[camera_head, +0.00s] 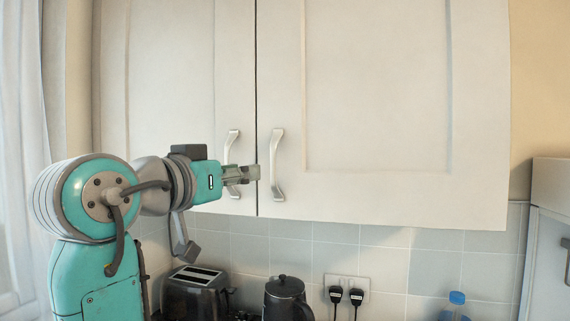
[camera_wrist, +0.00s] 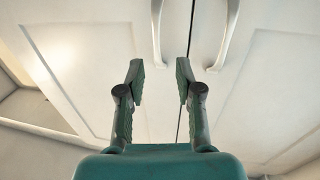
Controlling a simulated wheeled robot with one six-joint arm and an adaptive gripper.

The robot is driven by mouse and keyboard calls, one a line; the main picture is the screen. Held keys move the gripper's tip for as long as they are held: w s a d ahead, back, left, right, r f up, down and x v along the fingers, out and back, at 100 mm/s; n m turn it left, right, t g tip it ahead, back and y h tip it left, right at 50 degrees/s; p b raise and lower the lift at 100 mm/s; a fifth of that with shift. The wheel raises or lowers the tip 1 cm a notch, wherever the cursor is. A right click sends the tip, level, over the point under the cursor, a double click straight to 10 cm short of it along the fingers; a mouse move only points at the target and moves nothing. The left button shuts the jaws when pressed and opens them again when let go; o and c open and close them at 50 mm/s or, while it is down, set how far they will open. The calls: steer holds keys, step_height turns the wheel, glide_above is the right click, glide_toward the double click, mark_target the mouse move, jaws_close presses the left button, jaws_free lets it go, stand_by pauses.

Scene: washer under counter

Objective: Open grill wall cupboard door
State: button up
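The wall cupboard has two closed cream doors, a left door (camera_head: 170,80) and a wider right door (camera_head: 375,90), meeting at a narrow gap. A left handle (camera_head: 231,150) and a right handle (camera_head: 276,165) stand either side of the gap. They also show in the wrist view as the left handle (camera_wrist: 157,30) and right handle (camera_wrist: 227,35). My gripper (camera_head: 256,173) is in front of the lower handles and hides part of the left one. In the wrist view my gripper (camera_wrist: 160,80) is open and empty, with the left handle's lower end appearing between the fingertips. Contact is not visible.
Below the cupboard are a toaster (camera_head: 195,290), a dark kettle (camera_head: 287,298), plugs in a wall socket (camera_head: 346,285) and a blue-capped bottle (camera_head: 456,303). A curtain (camera_head: 20,130) hangs at the left. A white appliance (camera_head: 551,240) stands at the right.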

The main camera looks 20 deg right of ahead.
mark_target(273, 163)
steer(key=x, duration=1.1)
steer(key=shift+s+d+r, duration=0.1)
steer(key=shift+s+r, duration=0.15)
steer(key=shift+r, duration=0.1)
jaws_close()
